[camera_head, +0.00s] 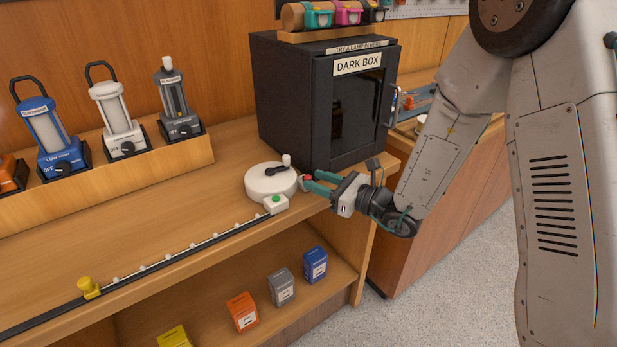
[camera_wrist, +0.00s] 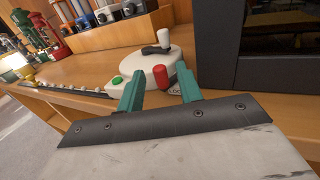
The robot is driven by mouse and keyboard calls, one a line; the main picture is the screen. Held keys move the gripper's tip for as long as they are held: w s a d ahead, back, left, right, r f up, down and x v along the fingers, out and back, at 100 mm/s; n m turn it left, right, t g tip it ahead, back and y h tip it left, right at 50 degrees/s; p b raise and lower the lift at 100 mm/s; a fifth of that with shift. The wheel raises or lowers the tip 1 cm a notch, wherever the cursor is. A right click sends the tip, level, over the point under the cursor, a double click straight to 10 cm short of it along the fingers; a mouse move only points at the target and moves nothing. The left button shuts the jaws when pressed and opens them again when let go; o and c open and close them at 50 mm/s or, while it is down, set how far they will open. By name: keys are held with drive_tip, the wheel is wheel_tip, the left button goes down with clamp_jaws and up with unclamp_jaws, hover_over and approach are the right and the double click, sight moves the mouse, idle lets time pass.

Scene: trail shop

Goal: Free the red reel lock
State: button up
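The reel (camera_head: 270,181) is a white round drum on the shelf top, with a crank and white knob; it also shows in the wrist view (camera_wrist: 130,66). The red reel lock (camera_wrist: 160,77) is a small upright red cylinder on the reel's near side. In the head view only a bit of red shows beside the fingers. My gripper (camera_head: 309,182) is level at the reel's right side. Its two green fingers are apart, one on each side of the lock in the wrist view (camera_wrist: 161,80). I cannot tell whether either finger touches it.
The black dark box (camera_head: 290,95) stands close behind the reel. A green button (camera_head: 276,199) sits on the reel's front block. A dark rail (camera_head: 190,246) runs left to a yellow clip (camera_head: 89,287). Lanterns (camera_head: 118,108) stand at the back; small boxes (camera_head: 282,287) sit below.

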sight(308, 176)
drive_tip(key=shift+x, duration=1.8)
drive_tip(key=shift+c, duration=0.4)
clamp_jaws()
drive_tip(key=shift+s+a+m+t+h, duration=0.1)
drive_tip(key=shift+a+m+t+h, duration=0.15)
drive_tip(key=shift+m+t+h, duration=0.65)
drive_tip(key=shift+o, duration=0.4)
unclamp_jaws()
